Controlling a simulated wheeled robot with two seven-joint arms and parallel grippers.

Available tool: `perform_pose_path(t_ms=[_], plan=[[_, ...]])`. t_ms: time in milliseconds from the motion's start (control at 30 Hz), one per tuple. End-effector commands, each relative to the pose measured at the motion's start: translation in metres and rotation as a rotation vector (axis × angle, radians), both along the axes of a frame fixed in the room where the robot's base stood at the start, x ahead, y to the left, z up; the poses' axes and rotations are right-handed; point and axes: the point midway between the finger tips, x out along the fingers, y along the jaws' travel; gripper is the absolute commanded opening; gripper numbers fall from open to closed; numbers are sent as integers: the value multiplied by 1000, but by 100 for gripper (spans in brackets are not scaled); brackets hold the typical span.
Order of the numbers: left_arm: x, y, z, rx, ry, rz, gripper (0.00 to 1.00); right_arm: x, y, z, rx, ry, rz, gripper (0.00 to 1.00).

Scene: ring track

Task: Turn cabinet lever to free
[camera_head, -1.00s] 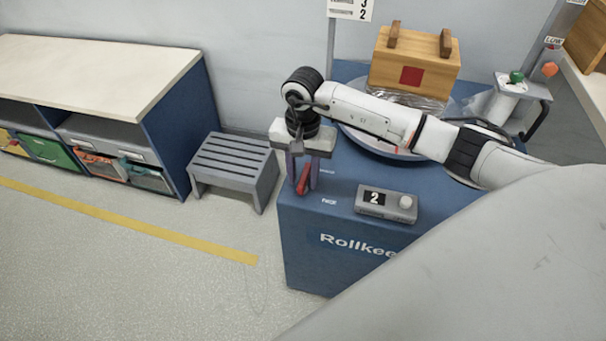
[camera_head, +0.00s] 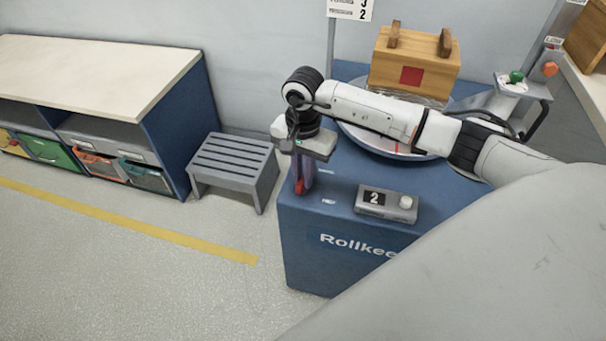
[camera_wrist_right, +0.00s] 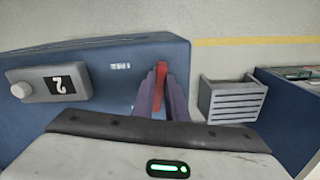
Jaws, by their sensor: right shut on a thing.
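The blue cabinet (camera_head: 300,245) stands in the middle of the head view, with a small red lever (camera_head: 300,188) at its upper left side. My right gripper (camera_head: 305,178) reaches down over that corner and is shut on the lever, hiding much of it. In the right wrist view the red lever (camera_wrist_right: 161,74) shows between the purple fingers of my right gripper (camera_wrist_right: 164,88). Small white labels sit beside it on the cabinet; I cannot read them surely. My left gripper is not in view.
A grey box with a "2" display and knob (camera_head: 386,204) sits on the cabinet. Behind it, a wooden box (camera_head: 413,62) stands over a round plate. A grey step stool (camera_head: 235,163) is left of the cabinet, then a shelf unit (camera_head: 90,75). The floor in front is clear.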

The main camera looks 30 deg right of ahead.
Motion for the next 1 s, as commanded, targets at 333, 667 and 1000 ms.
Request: perform_pose_path(t_ms=[333,667,1000], plan=[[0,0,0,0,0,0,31,-1,-1,1,0,0,-325,0],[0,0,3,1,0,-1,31,-3,-1,2,-1,-1,-637,0],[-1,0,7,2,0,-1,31,-5,0,2,0,0,-959,0]])
